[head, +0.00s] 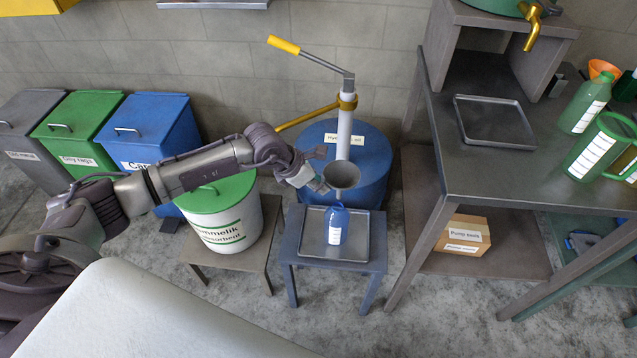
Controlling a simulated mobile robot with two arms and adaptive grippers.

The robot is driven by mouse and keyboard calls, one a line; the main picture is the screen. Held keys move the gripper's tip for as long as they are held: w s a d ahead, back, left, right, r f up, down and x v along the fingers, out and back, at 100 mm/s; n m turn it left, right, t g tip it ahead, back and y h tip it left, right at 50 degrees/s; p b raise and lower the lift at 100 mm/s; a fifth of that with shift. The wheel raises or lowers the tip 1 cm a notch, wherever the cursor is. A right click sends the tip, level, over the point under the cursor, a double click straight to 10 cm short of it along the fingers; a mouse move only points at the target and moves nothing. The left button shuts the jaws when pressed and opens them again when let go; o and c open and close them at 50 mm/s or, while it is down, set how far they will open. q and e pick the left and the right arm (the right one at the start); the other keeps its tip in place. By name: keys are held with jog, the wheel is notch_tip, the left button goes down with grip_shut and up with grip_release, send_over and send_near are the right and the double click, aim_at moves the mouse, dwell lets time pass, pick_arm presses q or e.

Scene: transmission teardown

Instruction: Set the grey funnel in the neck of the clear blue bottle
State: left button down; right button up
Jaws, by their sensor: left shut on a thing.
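The grey funnel (342,174) is upright with its wide mouth facing up. My left gripper (321,186) is shut on the funnel at its left side. The clear blue bottle (336,228) stands upright on a grey tray on a small blue-grey stool. The funnel shows right above the bottle's top in the head view. Whether its spout is in the neck or above it, I cannot tell. My right gripper is not in view.
The tray (362,252) has bare room around the bottle. Behind stands a blue oil drum (370,165) with a hand pump (344,125). A white bin with a green lid (218,195) is at left, a workbench (480,165) at right.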

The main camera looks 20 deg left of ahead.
pick_arm(q)
jog(key=f+b, duration=0.1)
jog(key=f, duration=0.2)
jog(key=shift+w+b, duration=0.2)
jog(key=shift+b, duration=0.2)
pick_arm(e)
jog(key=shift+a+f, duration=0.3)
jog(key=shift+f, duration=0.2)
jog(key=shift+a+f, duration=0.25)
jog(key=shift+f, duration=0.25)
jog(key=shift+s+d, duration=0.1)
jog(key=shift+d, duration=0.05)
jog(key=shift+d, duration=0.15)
pick_arm(q)
jog(key=shift+s+f+b, duration=0.1)
jog(key=shift+f+b, duration=0.15)
jog(key=shift+b, duration=0.1)
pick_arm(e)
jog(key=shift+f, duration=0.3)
pick_arm(q)
jog(key=shift+f, duration=0.1)
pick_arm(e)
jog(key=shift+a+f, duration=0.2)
pick_arm(q)
jog(key=shift+f+b, duration=0.3)
jog(key=shift+b, duration=0.2)
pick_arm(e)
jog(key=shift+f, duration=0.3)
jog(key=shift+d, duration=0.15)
